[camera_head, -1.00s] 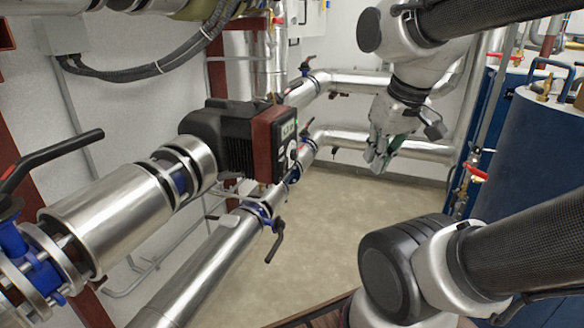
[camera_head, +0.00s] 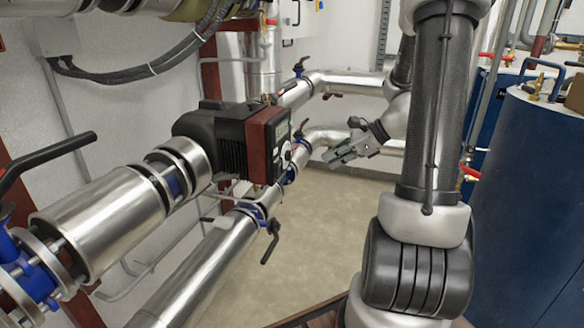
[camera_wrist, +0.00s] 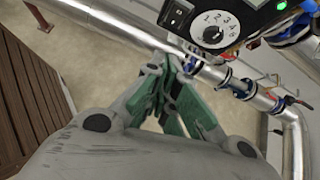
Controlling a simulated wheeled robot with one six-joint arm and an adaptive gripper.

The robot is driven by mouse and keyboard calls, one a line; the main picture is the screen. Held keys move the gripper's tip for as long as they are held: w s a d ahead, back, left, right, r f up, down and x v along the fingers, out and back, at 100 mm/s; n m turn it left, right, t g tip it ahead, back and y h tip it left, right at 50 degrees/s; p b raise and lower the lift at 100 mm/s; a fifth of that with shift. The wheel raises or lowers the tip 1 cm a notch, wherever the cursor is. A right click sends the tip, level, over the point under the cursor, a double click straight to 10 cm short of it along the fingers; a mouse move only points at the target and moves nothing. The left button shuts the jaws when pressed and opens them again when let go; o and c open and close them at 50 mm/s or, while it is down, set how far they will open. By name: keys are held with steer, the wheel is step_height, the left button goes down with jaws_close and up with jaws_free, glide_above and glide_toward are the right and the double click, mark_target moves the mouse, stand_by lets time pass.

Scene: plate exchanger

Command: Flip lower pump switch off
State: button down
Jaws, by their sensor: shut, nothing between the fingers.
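The pump (camera_head: 232,140) has a black ribbed body and a dark red casing, and sits on the silver pipework left of my gripper. In the wrist view its dark control face (camera_wrist: 250,22) shows at the top right, with a white numbered dial (camera_wrist: 215,28) and a lit green light (camera_wrist: 281,5). A small dark switch-like part (camera_wrist: 177,12) is at the left end of this face, partly cut by the top edge; its position cannot be told. My gripper (camera_head: 332,160) is shut and empty, apart from the pump. Its green-padded fingers (camera_wrist: 172,78) show below the face in the wrist view.
Silver pipes (camera_head: 335,82) run behind my gripper and below the pump. A black-handled valve (camera_head: 271,240) hangs under the pump. A blue tank (camera_head: 535,190) stands at the right. The floor (camera_head: 320,230) between is clear.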

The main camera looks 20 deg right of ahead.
steer(key=shift+w+a+r+m, duration=0.1)
steer(key=shift+w+r+m, duration=0.25)
steer(key=shift+m, duration=0.65)
glide_toward(279, 173)
steer(key=shift+d+f+x, duration=0.1)
steer(key=shift+d+x, duration=0.05)
steer(key=shift+x, duration=1.1)
steer(key=shift+d+f+x, duration=0.1)
steer(key=shift+x, duration=1.1)
